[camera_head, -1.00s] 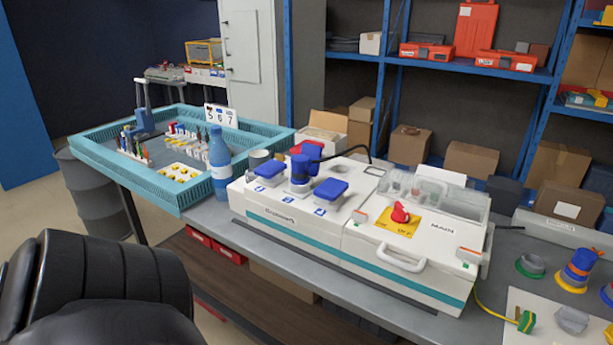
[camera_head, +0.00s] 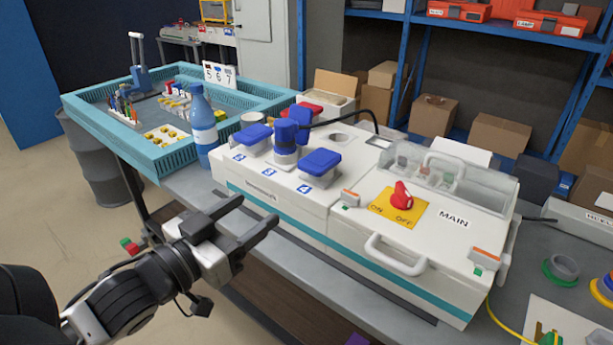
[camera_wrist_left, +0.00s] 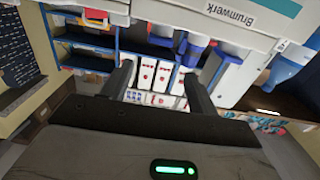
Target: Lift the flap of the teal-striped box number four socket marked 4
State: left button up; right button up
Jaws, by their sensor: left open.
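The white box (camera_head: 258,201) with a teal stripe stands on the grey bench. It has two blue flap sockets and, between them, a socket with a blue plug (camera_head: 286,142) in it. The right-hand flap (camera_head: 320,160) is down; the small blue label (camera_head: 304,188) before it seems to read 4. The left-hand flap (camera_head: 254,137) is also down. My left gripper (camera_head: 258,212) is open and empty, in front of the box's front face and apart from it. In the left wrist view the box front (camera_wrist_left: 225,12) appears upside down above the open fingers (camera_wrist_left: 158,76). My right gripper is not in view.
The box's right part has a red switch (camera_head: 402,195), a white handle (camera_head: 395,258) and a clear cover (camera_head: 455,177). A blue bottle (camera_head: 202,125) and a teal tray (camera_head: 178,164) stand left. The space in front of the bench is free.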

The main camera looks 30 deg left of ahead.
aim_at(307, 170)
pick_arm(q)
jog(key=w, duration=1)
jog(key=w+d+b, duration=0.1)
jog(key=w, duration=0.4)
jog(key=shift+w, duration=0.35)
